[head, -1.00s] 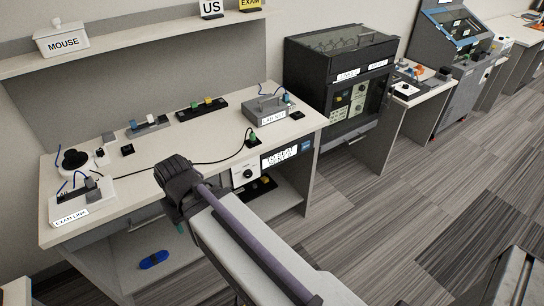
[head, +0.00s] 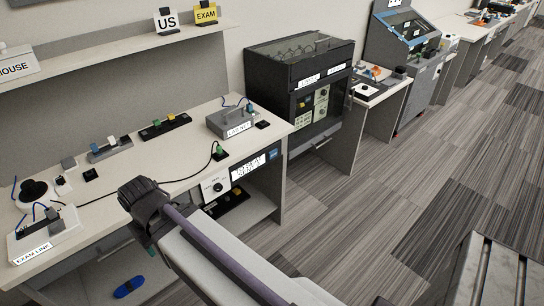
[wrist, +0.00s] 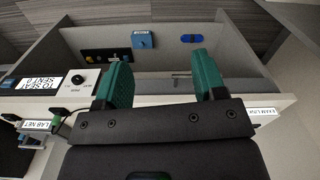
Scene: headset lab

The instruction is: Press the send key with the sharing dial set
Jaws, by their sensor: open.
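A white panel with a black dial (head: 216,187) is in the front of the desk, beside a lettered white label (head: 248,167). The dial also shows at the left of the wrist view (wrist: 79,78), next to a label reading "TO SEAT SENT 0" (wrist: 40,82). I cannot tell which key is the send key; small black buttons (head: 91,174) (head: 262,124) sit on the desk top. My gripper (wrist: 163,75) has its two green fingers wide apart with nothing between them. In the head view it is in front of the desk, left of the dial, its fingers mostly hidden.
The desk (head: 160,182) holds an EXAM LINK box (head: 45,233), a LAB NET box (head: 232,122), switch strips and a cable. A blue object (head: 129,287) lies low under it. A black cabinet (head: 268,75) stands to the right.

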